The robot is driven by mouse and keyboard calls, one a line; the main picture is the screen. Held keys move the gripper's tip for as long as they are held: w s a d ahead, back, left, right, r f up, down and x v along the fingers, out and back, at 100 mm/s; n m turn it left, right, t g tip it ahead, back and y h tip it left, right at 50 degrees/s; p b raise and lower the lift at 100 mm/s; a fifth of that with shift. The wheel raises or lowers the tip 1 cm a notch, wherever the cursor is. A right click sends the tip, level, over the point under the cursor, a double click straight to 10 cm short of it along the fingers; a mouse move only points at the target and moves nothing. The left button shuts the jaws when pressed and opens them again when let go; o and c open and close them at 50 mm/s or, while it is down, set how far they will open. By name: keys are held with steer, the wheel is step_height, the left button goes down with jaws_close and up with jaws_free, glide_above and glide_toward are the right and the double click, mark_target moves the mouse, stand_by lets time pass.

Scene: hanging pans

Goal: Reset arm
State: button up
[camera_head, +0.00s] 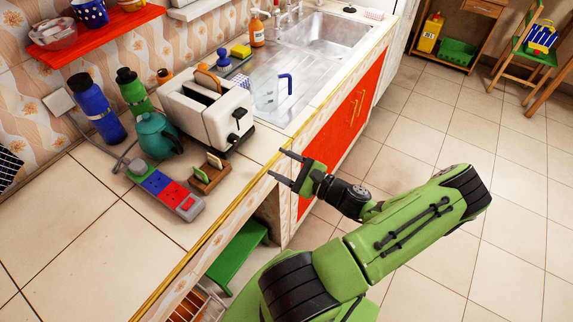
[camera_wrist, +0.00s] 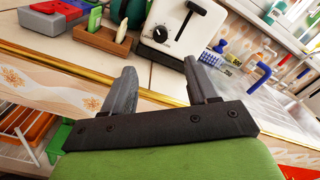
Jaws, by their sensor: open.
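My gripper (camera_head: 281,168) is open and empty in the head view. Its two fingers point left toward the gold-trimmed counter edge, close to the toaster's front right. In the wrist view the gripper (camera_wrist: 163,92) shows two dark fingers spread apart with nothing between them. The counter edge runs behind the fingers. My green arm reaches in from the lower right of the head view, over the floor beside the counter.
The counter holds a white toaster (camera_head: 207,110), a teal teapot (camera_head: 158,137), a power strip (camera_head: 166,192), a wooden holder (camera_head: 209,175) and bottles. A sink (camera_head: 322,38) lies beyond. A green stool (camera_head: 237,252) stands below the counter. The tiled floor at right is open.

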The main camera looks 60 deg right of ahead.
steer(key=shift+s, duration=0.65)
steer(key=w+a+r+n+g+y, duration=0.1)
steer(key=w+a+n+g+y, duration=0.15)
steer(key=a+n+g, duration=0.5)
steer(key=w+a+r+n+g+y, duration=0.1)
steer(key=w+a+n+g+y, duration=0.15)
steer(key=a+n+g, duration=0.55)
steer(key=s+a+r+n+t+h, duration=0.1)
steer(key=s+a+r+n, duration=0.3)
steer(key=r, duration=0.4)
steer(key=s+a+r+n+t+h, duration=0.2)
steer(key=s+a+r+n+h, duration=0.2)
steer(key=a+r+n, duration=0.3)
steer(key=shift+s+r+n+h, duration=0.3)
steer(key=shift+s+r+n, duration=0.5)
steer(key=shift+n, duration=0.25)
